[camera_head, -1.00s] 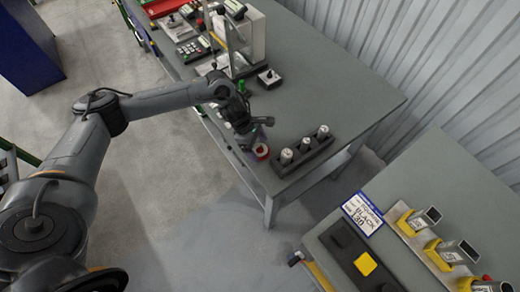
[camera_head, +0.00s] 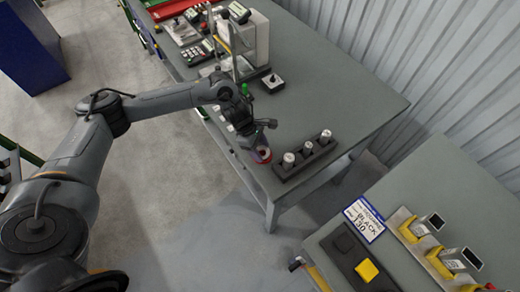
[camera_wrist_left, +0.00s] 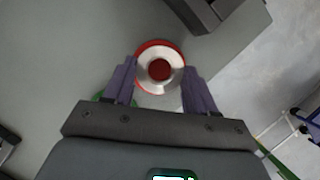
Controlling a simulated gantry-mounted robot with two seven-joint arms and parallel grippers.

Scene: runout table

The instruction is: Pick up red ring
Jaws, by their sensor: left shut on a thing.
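The red ring (camera_head: 264,157) is near the front edge of the grey table (camera_head: 345,105), partly hidden by the gripper in the head view. In the left wrist view the red ring (camera_wrist_left: 142,49) shows a red rim, a pale inner face and a red centre. My left gripper (camera_head: 259,151) comes down over it from above. In the left wrist view, the purple fingers of my left gripper (camera_wrist_left: 160,75) stand on either side of the ring, shut on it. I cannot tell whether it is clear of the table. My right gripper is not in view.
A dark block with three silver cylinders (camera_head: 306,158) stands just right of the ring. A second table (camera_head: 440,180) with yellow-fronted fixtures stands lower right.

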